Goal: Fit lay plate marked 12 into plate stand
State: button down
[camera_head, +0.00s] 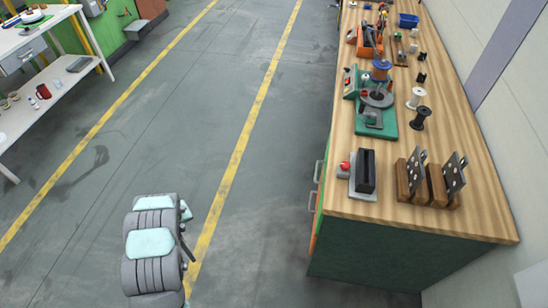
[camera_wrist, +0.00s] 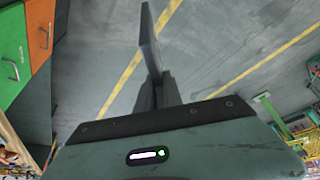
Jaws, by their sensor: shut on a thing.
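My gripper (camera_wrist: 157,88) is shut on a thin dark grey plate (camera_wrist: 149,38), seen nearly edge-on in the wrist view; no marking can be read on it. In the head view my arm hangs over the floor at the lower left, well left of the bench, and hides most of the gripper. On the bench's near end, a black slotted block (camera_head: 366,170) stands on a light grey base with a red knob; it may be the plate stand. To its right, two wooden holders (camera_head: 403,180) (camera_head: 436,188) carry upright grey plates with holes (camera_head: 455,173). Their marks are too small to read.
The wooden bench top (camera_head: 460,130) runs along the right by the wall. A green-based machine (camera_head: 378,118), white spool (camera_head: 416,97), black spool (camera_head: 420,117) and orange tool box (camera_head: 369,43) stand farther back. The floor between my arm and the bench is clear.

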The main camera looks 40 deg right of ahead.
jog(key=w+d+r, duration=0.2)
jog(key=w+d, duration=0.2)
jog(key=d, duration=0.4)
jog(key=w+d+r, duration=0.2)
jog(key=w+d, duration=0.2)
jog(key=d, duration=0.4)
jog(key=d+m+h, duration=0.1)
jog(key=d+m, duration=0.2)
jog(key=d, duration=1.4)
jog(key=s+d+r+m+g+h, duration=0.1)
jog(key=s+d+r+m, duration=0.1)
jog(key=s+d, duration=0.7)
jog(key=s+d+r+m+h, duration=0.15)
jog(key=s+d, duration=0.35)
jog(key=d, duration=0.8)
jog(key=s+d+r+m+g, duration=0.1)
jog(key=s+d+r+m, duration=0.15)
jog(key=s+d, duration=0.6)
jog(key=s+a+b+x, duration=0.1)
jog(key=b+x, duration=0.1)
jog(key=x, duration=0.9)
jog(key=shift+a+f+m, duration=0.3)
